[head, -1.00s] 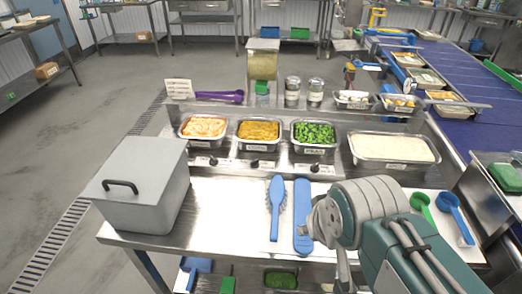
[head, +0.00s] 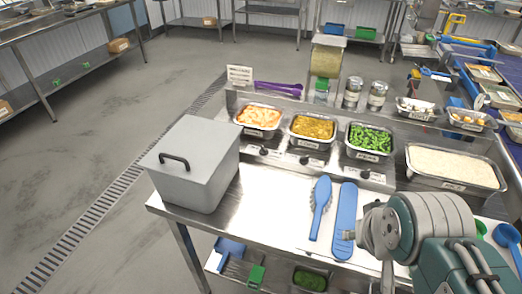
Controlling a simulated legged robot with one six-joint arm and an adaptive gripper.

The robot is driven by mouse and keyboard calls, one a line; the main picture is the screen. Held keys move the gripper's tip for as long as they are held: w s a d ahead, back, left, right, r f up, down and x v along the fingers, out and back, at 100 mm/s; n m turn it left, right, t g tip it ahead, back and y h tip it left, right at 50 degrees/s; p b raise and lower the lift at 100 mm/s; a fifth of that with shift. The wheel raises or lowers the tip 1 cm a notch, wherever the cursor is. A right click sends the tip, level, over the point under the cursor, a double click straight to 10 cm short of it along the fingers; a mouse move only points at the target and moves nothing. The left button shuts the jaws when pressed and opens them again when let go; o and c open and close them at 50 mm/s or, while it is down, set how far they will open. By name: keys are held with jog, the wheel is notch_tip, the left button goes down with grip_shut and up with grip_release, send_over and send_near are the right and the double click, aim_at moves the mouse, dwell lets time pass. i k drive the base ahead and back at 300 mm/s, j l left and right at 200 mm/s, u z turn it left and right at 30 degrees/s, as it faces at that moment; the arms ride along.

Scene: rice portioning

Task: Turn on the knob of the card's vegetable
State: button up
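A white card (head: 239,75) with small unreadable marks stands at the back left of the counter. Three metal pans sit in a row: one with pale orange food (head: 259,116), one with yellow food (head: 311,128) and one with green vegetables (head: 369,139). Below them on the front panel are small dark knobs: a left knob (head: 264,151), a middle knob (head: 304,160) and a right knob (head: 364,174). Their settings are too small to tell. My gripper (head: 387,277) points down at the lower right, apart from the knobs. Its fingers are not clear enough to judge.
A large grey lidded box (head: 195,170) stands on the counter's left. A wide rice pan (head: 455,167) is at the right. Floor left of the counter is clear.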

aim_at(263, 151)
jog(key=k+j, duration=0.1)
jog(key=k, duration=0.8)
jog(key=i+j+z, duration=0.75)
jog(key=j, duration=0.3)
jog(key=i+j+z, duration=0.15)
jog(key=j+z, duration=0.15)
jog(key=j, duration=0.15)
